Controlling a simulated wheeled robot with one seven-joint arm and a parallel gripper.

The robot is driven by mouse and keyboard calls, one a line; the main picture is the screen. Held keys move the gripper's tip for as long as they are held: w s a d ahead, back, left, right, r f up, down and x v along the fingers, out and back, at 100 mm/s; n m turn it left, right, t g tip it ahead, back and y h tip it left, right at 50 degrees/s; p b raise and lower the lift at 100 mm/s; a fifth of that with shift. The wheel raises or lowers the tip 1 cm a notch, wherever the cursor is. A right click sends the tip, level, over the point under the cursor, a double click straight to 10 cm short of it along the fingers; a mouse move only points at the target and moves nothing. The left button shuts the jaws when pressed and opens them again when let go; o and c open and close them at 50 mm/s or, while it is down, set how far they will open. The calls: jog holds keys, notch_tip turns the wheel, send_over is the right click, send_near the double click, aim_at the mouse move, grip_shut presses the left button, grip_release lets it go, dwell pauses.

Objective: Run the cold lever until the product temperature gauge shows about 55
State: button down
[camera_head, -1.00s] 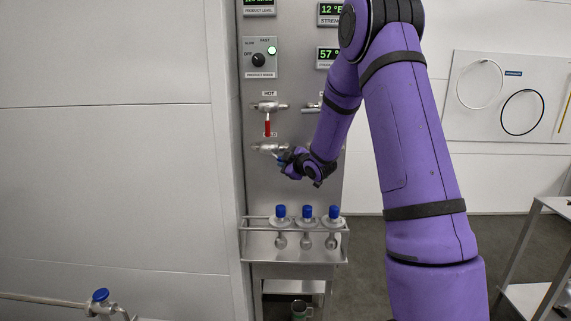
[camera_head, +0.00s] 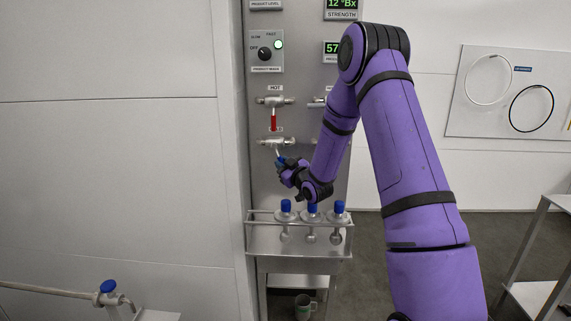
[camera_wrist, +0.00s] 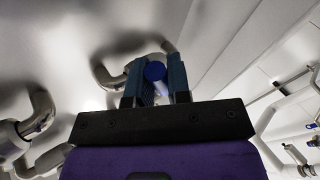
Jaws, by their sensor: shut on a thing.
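The cold lever (camera_head: 279,158) is blue-handled and hangs down and slightly right from the lower valve (camera_head: 276,141) on the steel panel. My gripper (camera_head: 284,165) is shut on its handle; in the wrist view the blue round end (camera_wrist: 155,71) shows between the two fingers (camera_wrist: 155,85). The red hot lever (camera_head: 273,122) hangs straight down from the valve above. A green display (camera_head: 331,48) reads 57, partly hidden by my arm; its label is too unclear to name it surely.
The product knob panel (camera_head: 266,52) is above the levers. A metal stand (camera_head: 535,255) is at the right. A pipe with a blue-topped valve (camera_head: 108,287) is lower left.

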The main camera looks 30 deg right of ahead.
jog(key=shift+w+a+f+m, duration=0.1)
jog(key=shift+a+f+m, duration=0.05)
jog(key=shift+m, duration=0.15)
dwell(0.4)
jog(key=c, duration=1.1)
grip_release()
